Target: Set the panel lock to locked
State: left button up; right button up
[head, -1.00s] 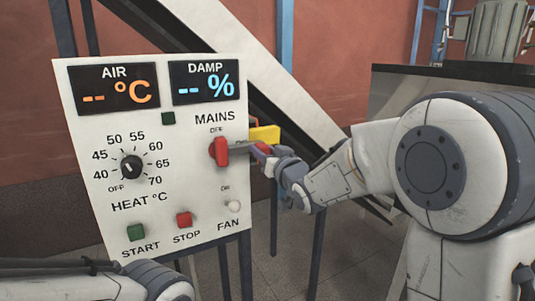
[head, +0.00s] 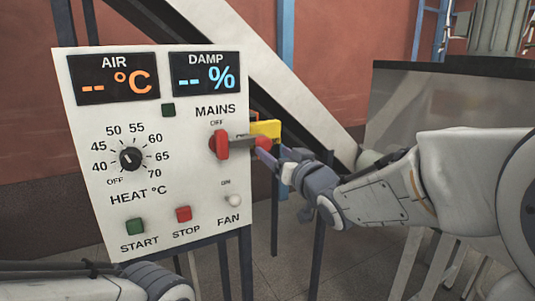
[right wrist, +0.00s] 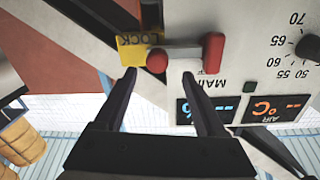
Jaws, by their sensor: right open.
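The white control panel (head: 190,175) carries a yellow plate (head: 266,129) at its right edge, which reads LOCK in the right wrist view (right wrist: 138,42). A red ball knob (head: 264,143) on a grey bar sits in front of this plate. It also shows in the right wrist view (right wrist: 157,60), where the bar runs toward the red MAINS handle (right wrist: 214,52). The handle stands upright under OFF in the head view. My right gripper (right wrist: 159,74) is open and empty, its fingertips on either side of and just short of the ball. My left gripper is out of view.
The MAINS handle (head: 221,145) is close beside the lock. The HEAT dial (head: 130,158), green START button (head: 135,227), red STOP button (head: 183,214) and FAN switch (head: 233,201) are on the panel. A pale diagonal beam (head: 270,70) passes behind it.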

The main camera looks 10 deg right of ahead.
jog(key=shift+v, duration=1.6)
jog(key=s+a+f+n+g+h, duration=0.1)
jog(key=s+a+f+g, duration=0.35)
jog(key=f, duration=0.35)
jog(key=s+a+f+n+g+h, duration=0.1)
jog(key=s+a+f+g, duration=0.2)
jog(key=s+f+g, duration=0.45)
jog(key=s+f+n+g, duration=0.2)
jog(key=s+f, duration=0.2)
jog(key=s, duration=0.5)
jog(key=s+f+n+g+h, duration=0.1)
jog(key=s+f+n+g, duration=0.1)
jog(key=s, duration=0.7)
notch_tip(320, 180, down, 3)
jog(key=shift+s+a+r+g+h, duration=0.2)
jog(key=shift+s+a+g+h, duration=0.15)
jog(key=shift+g, duration=0.35)
